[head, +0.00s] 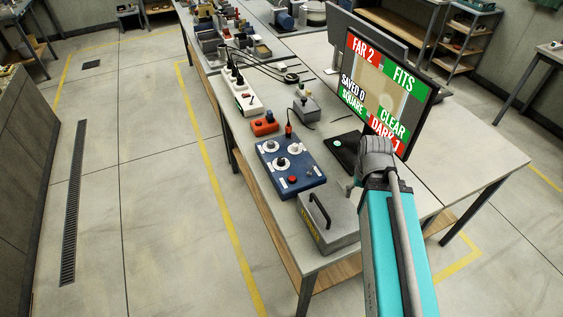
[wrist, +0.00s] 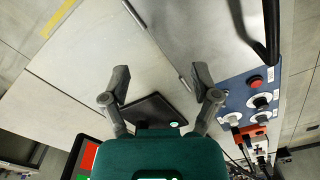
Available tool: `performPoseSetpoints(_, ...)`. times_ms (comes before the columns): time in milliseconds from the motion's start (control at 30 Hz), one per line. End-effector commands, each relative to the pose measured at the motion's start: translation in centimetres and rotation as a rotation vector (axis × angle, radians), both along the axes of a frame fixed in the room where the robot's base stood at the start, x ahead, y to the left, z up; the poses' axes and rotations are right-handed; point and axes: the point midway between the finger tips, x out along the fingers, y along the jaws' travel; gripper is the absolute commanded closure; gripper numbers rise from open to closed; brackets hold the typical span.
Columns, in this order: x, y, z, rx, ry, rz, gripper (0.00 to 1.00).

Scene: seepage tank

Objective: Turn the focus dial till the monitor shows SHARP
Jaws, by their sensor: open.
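The monitor (head: 385,90) stands on the bench and shows a pale picture with labels FAR 2, FITS, SAVED 0, SQUARE, CLEAR and DARK 1. SHARP does not show. The blue control box (head: 302,187) lies left of it, with white-ringed dials, such as one upper dial (head: 268,147), and a red button. The dial labels are too small to read, so I cannot tell which is the focus dial. The box also shows at the right of the wrist view (wrist: 234,97).
A grey case with a black handle (head: 337,232) stands in front of the box. An orange block (head: 265,124), a power strip (head: 243,92) and a small grey device (head: 305,110) lie behind it. A black pad (head: 345,150) lies right of the box.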

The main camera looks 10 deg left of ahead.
Motion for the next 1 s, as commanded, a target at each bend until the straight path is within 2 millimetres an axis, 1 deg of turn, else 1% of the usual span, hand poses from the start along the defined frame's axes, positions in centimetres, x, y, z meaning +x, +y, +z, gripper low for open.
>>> performPoseSetpoints(367,0.0,0.0,0.0,0.0,0.0,-0.001,0.21)
performPoseSetpoints(467,0.5,0.3,0.1,0.0,0.0,-0.009,0.21)
performPoseSetpoints(567,1.5,0.9,0.2,0.0,0.0,-0.033,0.21)
performPoseSetpoints(667,3.3,2.1,0.5,0.0,0.0,-0.078,0.21)
performPoseSetpoints(767,5.8,4.0,0.8,0.0,0.0,-0.146,0.21)
performPoseSetpoints(867,8.6,6.4,1.2,0.0,0.0,-0.233,0.21)
performPoseSetpoints(1000,12.6,10.6,1.7,0.001,0.0,-0.367,0.21)
